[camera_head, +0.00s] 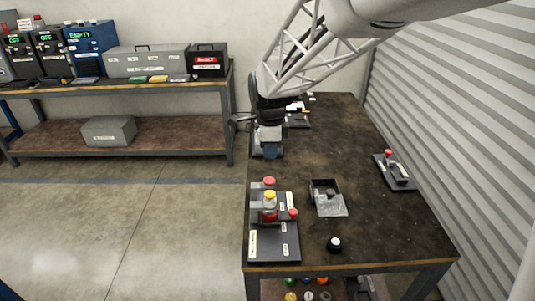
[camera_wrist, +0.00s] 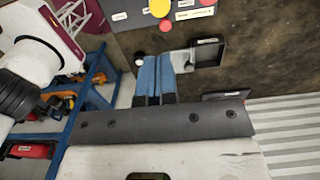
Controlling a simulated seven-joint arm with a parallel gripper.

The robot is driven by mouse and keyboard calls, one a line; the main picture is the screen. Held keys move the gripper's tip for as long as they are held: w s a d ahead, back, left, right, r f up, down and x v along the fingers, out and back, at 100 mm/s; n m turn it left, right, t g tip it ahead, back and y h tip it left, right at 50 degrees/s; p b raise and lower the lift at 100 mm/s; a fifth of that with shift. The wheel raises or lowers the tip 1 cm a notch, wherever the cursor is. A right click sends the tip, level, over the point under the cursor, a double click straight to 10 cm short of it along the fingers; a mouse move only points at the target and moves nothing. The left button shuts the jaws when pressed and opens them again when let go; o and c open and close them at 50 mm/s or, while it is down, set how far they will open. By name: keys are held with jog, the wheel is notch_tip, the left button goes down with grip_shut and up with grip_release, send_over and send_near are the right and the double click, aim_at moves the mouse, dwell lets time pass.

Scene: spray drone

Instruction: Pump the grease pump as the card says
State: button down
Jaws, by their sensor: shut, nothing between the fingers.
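My gripper (camera_head: 271,152) hangs over the left part of the dark worktable, above the tabletop. Its blue fingers (camera_wrist: 157,62) are shut together with nothing between them. A black-plated unit (camera_head: 275,241) with red and yellow knobs and small white labels stands at the front left, apart from my gripper. A smaller black plate with a red-tipped lever device (camera_head: 397,171) lies at the right edge. I cannot tell for sure which of these is the grease pump. The labels are too small to read, and I cannot make out which one is the card.
A grey open tray (camera_head: 329,209) and a small black knob with white top (camera_head: 334,244) sit at the front middle. More items (camera_head: 298,117) lie behind my gripper. A bench (camera_head: 116,90) with boxes and displays stands left. The table's middle and back right are clear.

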aim_at(270, 193)
jog(key=shift+f, duration=0.15)
notch_tip(270, 193, down, 14)
jog(key=shift+r, duration=0.1)
dwell(1.0)
jog(key=shift+f, duration=0.95)
notch_tip(270, 193, up, 14)
jog(key=shift+r, duration=0.2)
dwell(0.5)
jog(key=shift+r, duration=0.1)
dwell(0.9)
jog(key=shift+r, duration=0.7)
